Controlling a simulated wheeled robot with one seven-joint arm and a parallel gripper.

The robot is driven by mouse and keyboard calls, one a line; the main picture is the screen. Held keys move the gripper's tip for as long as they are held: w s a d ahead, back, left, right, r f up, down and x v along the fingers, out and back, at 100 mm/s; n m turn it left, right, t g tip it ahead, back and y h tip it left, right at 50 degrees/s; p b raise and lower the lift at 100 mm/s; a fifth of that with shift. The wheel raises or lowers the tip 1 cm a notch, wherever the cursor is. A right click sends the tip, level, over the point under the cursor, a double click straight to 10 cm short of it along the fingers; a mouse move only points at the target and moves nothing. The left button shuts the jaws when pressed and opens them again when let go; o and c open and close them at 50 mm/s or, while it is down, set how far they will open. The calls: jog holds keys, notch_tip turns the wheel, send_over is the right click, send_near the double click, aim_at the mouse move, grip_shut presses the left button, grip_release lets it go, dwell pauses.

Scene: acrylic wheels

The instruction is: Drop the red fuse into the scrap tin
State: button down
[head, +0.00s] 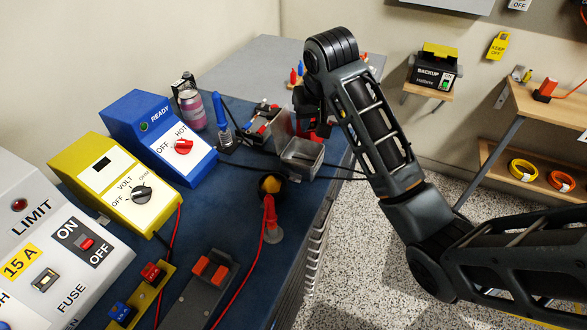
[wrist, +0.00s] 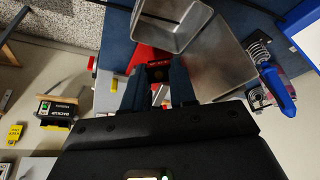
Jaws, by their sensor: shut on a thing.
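My gripper (head: 311,118) is above the bench at its far right side, just behind the metal scrap tin. In the wrist view my gripper (wrist: 158,88) is shut on the small red fuse (wrist: 158,66), which shows between the dark fingertips. The fuse is mostly hidden by the fingers. The open grey scrap tin (head: 302,168) has its lid (head: 279,126) standing up behind it. In the wrist view the tin (wrist: 160,43) lies just beyond the fingertips, and the lid (wrist: 222,62) is to the right. The fuse appears beside the tin's opening, not inside it.
A blue soldering unit (head: 160,138), a yellow meter (head: 118,180) and an iron in its stand (head: 224,130) are left of the tin. A yellow-tipped dark object (head: 270,184) and red leads are in front. A red item (wrist: 148,56) lies below the gripper.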

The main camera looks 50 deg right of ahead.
aim_at(311, 141)
jog(key=shift+f, duration=2.85)
jog(key=c, duration=0.8)
grip_release()
jog(key=shift+r, duration=0.1)
jog(key=v, duration=0.7)
jog(key=shift+a+r+b, duration=0.25)
jog(key=shift+r+b, duration=0.05)
jog(key=shift+b, duration=0.05)
